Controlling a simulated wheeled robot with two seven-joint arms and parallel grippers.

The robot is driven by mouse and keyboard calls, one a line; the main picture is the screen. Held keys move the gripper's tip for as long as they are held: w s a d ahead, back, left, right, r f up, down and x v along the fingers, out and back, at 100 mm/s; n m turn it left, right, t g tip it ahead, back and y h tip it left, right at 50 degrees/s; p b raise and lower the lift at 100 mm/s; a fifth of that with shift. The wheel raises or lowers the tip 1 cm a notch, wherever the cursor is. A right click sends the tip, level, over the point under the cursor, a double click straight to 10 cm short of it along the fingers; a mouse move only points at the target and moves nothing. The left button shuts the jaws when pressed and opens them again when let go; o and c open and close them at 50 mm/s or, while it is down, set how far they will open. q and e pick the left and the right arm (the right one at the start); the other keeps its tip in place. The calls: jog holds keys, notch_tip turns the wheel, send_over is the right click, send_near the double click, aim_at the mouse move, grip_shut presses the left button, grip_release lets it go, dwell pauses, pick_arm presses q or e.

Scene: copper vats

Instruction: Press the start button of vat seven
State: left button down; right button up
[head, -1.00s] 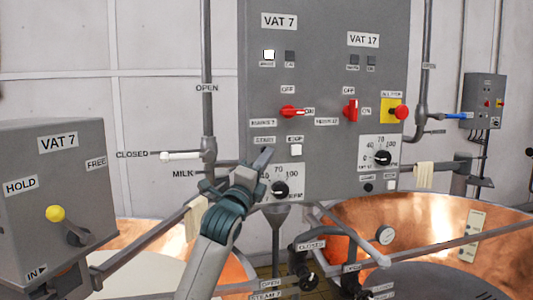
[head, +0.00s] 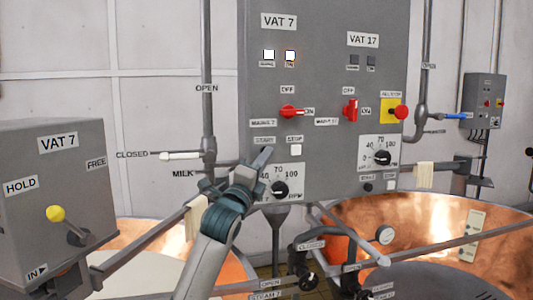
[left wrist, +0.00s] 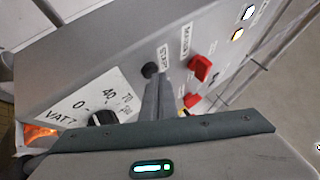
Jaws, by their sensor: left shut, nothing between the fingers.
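The grey control panel (head: 325,70) carries a VAT 7 column on its left side. The start button of vat seven is a small dark round button (left wrist: 150,70) beside its START label (left wrist: 164,56) in the left wrist view; in the head view my fingertips largely cover it, below the START label (head: 264,139). My left gripper (head: 266,155) is shut and empty, its tips (left wrist: 155,82) at the button, seemingly touching it. Both lamps under the VAT 7 sign, the left one (head: 269,55) and the right one (head: 290,55), are lit. My right gripper is not in view.
A white stop button (head: 296,150) and the speed dial (head: 280,189) are close to my gripper. The red vat seven switch (head: 291,112) is above. VAT 17 controls are on the right. A grey VAT 7 lever box (head: 60,190) stands at left; copper vats (head: 430,215) lie below.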

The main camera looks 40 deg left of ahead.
pick_arm(q)
jog(key=shift+s+d, duration=0.6)
jog(key=shift+d, duration=0.05)
jog(key=shift+s+d+p, duration=0.95)
jog(key=shift+s+d, duration=0.65)
jog(key=shift+d, duration=0.3)
jog(key=shift+f, duration=0.1)
